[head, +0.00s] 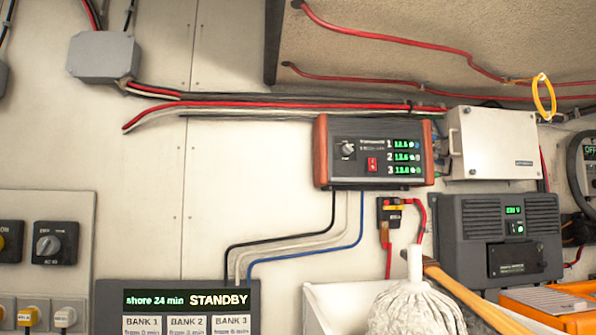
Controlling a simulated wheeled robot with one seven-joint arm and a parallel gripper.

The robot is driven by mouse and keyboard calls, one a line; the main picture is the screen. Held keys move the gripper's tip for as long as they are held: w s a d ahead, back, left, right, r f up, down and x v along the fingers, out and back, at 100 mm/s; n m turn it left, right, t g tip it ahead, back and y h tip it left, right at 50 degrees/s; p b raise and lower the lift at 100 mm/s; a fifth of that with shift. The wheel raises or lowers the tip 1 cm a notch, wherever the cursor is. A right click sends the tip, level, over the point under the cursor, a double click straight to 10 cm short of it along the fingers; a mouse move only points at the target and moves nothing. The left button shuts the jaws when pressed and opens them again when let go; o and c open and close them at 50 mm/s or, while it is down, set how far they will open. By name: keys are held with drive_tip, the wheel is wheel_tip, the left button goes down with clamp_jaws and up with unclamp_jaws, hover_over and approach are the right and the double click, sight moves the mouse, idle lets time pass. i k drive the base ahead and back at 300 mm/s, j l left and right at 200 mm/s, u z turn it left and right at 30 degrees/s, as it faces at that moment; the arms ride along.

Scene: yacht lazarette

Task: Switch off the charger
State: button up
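A dark box with orange-brown side panels (374,152) is mounted on the wall right of centre; I take it for the charger, but its label is too small to read. Its face has a round knob (348,148), a red rocker switch (372,164) and three lit green readouts (403,157) numbered 1 to 3. I cannot tell the rocker's position. A dark grey ribbed unit (502,237) with a small lit green display hangs lower right. My gripper is not in view.
A panel (187,300) at the bottom reads "shore 24 min STANDBY" above three bank labels. A mop head (415,306) and wooden handle (470,292) stand below the box, by a white bin (325,302). An orange case (550,305) is lower right. Cables run along the wall.

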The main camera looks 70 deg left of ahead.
sight(371, 162)
drive_tip(key=u, duration=1.45)
